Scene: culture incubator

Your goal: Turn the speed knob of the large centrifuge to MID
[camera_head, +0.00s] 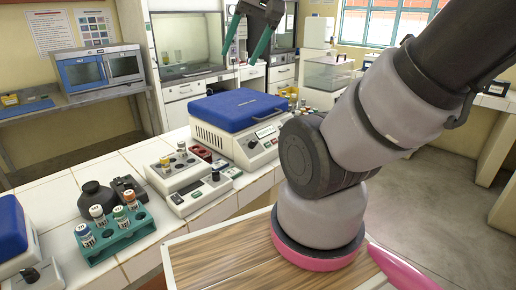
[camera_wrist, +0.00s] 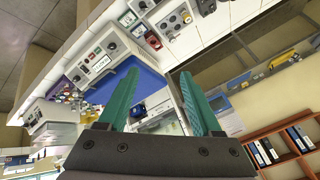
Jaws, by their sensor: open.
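The large centrifuge is a white box with a blue lid (camera_head: 238,108) on the white tiled counter, in the middle of the head view. Its front panel (camera_head: 268,140) carries a dark round speed knob (camera_head: 252,143), too small to read its setting. In the wrist view, its blue lid (camera_wrist: 142,82) is partly behind a finger, and a white panel (camera_wrist: 95,58) with a dark knob (camera_wrist: 112,46) shows up and left of the fingers. My gripper (camera_head: 240,58) has green fingers, open and empty, high above and beyond the centrifuge, apart from it. Its open fingers also show in the wrist view (camera_wrist: 159,74).
A smaller blue-lidded device (camera_head: 12,228) stands at the near left. A green vial rack (camera_head: 116,240), a dark bottle (camera_head: 96,198) and a small device with a dark knob (camera_head: 203,190) occupy the counter before the centrifuge. A microwave-like unit (camera_head: 100,68) stands back left.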

